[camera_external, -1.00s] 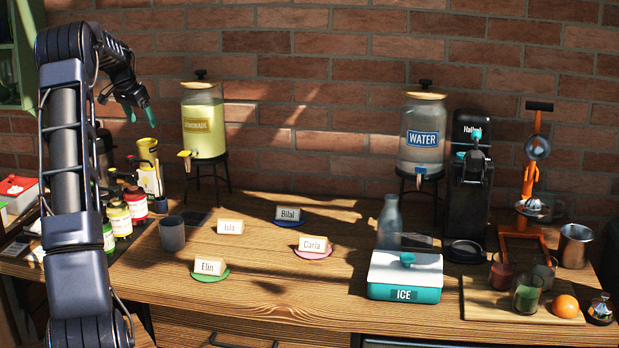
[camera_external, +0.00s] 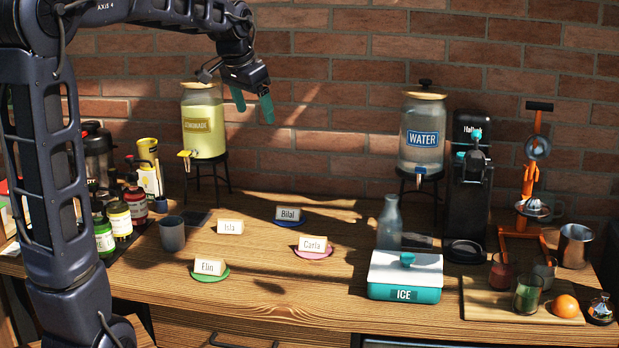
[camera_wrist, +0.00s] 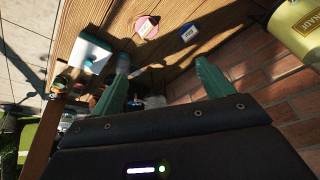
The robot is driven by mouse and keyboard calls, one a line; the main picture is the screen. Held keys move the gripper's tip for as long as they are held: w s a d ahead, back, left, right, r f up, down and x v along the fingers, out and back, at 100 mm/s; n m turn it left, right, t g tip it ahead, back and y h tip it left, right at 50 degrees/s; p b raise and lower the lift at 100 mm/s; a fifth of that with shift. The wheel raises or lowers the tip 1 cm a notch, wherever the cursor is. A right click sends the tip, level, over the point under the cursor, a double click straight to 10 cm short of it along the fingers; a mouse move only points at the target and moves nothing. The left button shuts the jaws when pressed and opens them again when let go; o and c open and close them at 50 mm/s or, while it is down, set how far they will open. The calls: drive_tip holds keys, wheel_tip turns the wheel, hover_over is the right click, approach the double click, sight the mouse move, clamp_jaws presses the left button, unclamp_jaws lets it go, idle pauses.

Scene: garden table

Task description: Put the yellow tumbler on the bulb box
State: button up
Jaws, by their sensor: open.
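I cannot make out a yellow tumbler or a bulb box in either view. The tumblers I can see are a grey one (camera_external: 172,234) at the left of the table, and a red one (camera_external: 502,272), a green one (camera_external: 528,294) and a clear-looking one (camera_external: 545,272) on the board at the right. A yellow cylinder (camera_external: 148,168) stands at the back left, but I cannot tell what it is. My gripper (camera_external: 252,104) is open and empty, high in front of the brick wall, right of the lemonade dispenser. Its teal fingers also show in the wrist view.
The lemonade dispenser (camera_external: 203,125) and water dispenser (camera_external: 422,135) stand tall at the back. A black machine (camera_external: 468,190) and an orange juicer (camera_external: 528,180) are at right. A white-and-teal ice box (camera_external: 404,278) stands in front. Name cards on coasters occupy mid-table, with bare wood between them.

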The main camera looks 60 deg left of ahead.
drive_tip(key=s+d, duration=0.5)
drive_tip(key=d, duration=0.7)
drive_tip(key=s+d+f, duration=0.3)
drive_tip(key=s+d, duration=0.2)
drive_tip(key=s, duration=0.1)
drive_tip(key=s+d+f+m+h, duration=0.1)
drive_tip(key=s+d+f, duration=0.2)
drive_tip(key=s+d, duration=0.2)
drive_tip(key=s+d+f+m, duration=0.1)
drive_tip(key=s+d+f, duration=0.2)
drive_tip(key=s+d, duration=0.3)
drive_tip(key=shift+s+f+t, duration=0.3)
drive_tip(key=shift+s+t, duration=0.1)
drive_tip(key=shift+s, duration=0.65)
